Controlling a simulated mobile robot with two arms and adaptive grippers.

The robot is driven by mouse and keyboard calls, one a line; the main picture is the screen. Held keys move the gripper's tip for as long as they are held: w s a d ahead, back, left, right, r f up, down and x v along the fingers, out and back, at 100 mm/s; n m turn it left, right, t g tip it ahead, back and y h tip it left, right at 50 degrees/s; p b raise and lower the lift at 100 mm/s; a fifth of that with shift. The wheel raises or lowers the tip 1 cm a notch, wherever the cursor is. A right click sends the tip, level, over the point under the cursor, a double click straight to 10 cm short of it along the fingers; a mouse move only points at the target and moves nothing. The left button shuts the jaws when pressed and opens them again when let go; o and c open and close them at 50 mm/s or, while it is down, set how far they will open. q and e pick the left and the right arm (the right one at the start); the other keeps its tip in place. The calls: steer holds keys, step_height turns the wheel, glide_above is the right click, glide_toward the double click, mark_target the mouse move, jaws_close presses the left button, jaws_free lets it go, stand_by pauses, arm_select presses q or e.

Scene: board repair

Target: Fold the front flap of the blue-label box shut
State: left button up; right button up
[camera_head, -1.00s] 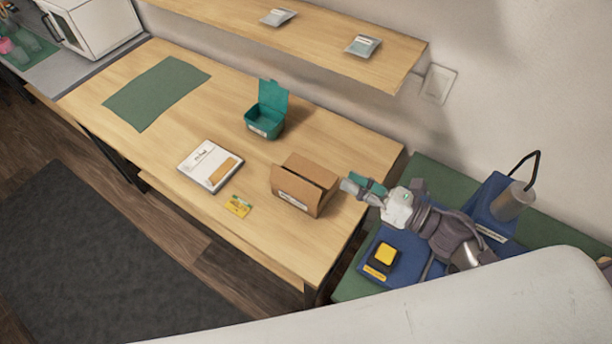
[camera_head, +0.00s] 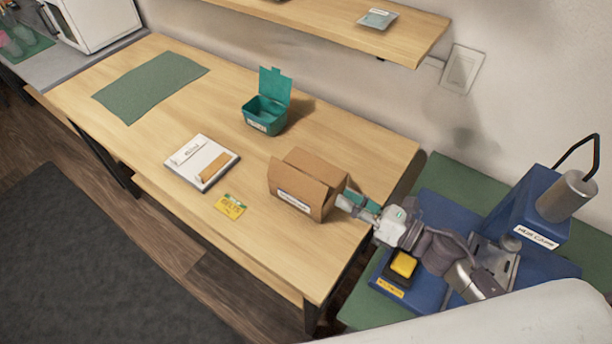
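A brown cardboard box (camera_head: 296,187) stands on the right part of the wooden table. It has a pale label (camera_head: 293,201) on its front side; its print and any blue are too small to make out. Its top flaps stand partly raised, with a dark gap toward the right. I cannot tell exactly how the front flap lies. My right gripper (camera_head: 352,205) is low at the box's right side, close to or touching it. A teal part shows at its fingers; whether they are open or shut is unclear. My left gripper is out of view.
A teal open-lidded box (camera_head: 266,112), a white tray (camera_head: 186,173) and a yellow card (camera_head: 230,207) are on the table (camera_head: 150,150). A blue station with a yellow sponge (camera_head: 404,264) stands at right, under my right arm. A shelf (camera_head: 330,25) overhangs behind.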

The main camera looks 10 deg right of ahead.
mark_target(306, 176)
steer(key=p+x, duration=0.2)
steer(key=x, duration=0.8)
steer(key=shift+w, duration=0.1)
steer(key=shift+w+a+p, duration=0.3)
steer(key=shift+w+a, duration=0.15)
steer(key=shift+a, duration=0.1)
steer(key=shift+c, duration=0.3)
jaws_close()
